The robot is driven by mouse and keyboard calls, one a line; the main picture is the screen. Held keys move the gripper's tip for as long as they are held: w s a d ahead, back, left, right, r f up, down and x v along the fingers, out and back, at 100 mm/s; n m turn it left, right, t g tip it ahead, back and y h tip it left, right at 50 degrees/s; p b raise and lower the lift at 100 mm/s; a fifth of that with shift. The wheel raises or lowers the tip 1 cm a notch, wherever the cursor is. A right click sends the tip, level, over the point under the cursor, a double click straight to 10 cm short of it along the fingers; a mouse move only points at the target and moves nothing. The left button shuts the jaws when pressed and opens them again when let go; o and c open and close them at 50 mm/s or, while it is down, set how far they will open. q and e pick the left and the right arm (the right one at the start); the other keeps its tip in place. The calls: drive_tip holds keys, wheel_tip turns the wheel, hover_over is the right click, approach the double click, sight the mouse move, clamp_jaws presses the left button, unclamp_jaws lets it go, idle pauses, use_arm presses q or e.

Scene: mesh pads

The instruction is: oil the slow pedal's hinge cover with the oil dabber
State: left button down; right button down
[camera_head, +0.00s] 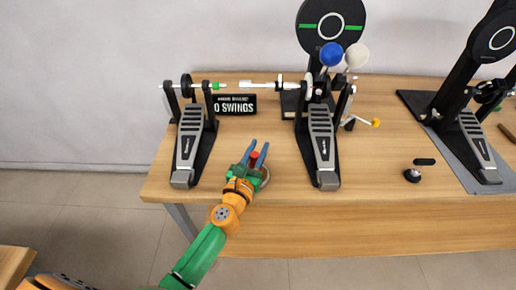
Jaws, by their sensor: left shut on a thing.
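My left gripper (257,150) has blue fingers and is over the front of the wooden table, between two pedals. It is shut on a small red-topped thing (254,156), mostly hidden by the gripper; I cannot tell for sure that it is the oil dabber. A left pedal (189,147) with a grey footboard stands to the gripper's left, apart from it. A middle pedal (322,143) stands to its right, with blue and white beaters above. A right pedal (477,142) stands on a grey mat. Which one is slow does not show, and the hinge covers are too small to make out. My right gripper is out of view.
A black sign (235,105) reading "0 SWINGS" stands behind my gripper. A black round pad (331,25) rises behind. A yellow-tipped stick (362,121) and a small black knob (412,175) lie right of the middle pedal.

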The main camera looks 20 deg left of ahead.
use_arm(q)
drive_tip(key=shift+f+b, duration=0.5)
idle(1.6)
wheel_tip(320, 180, up, 7)
drive_tip(key=p, duration=0.7)
idle(0.4)
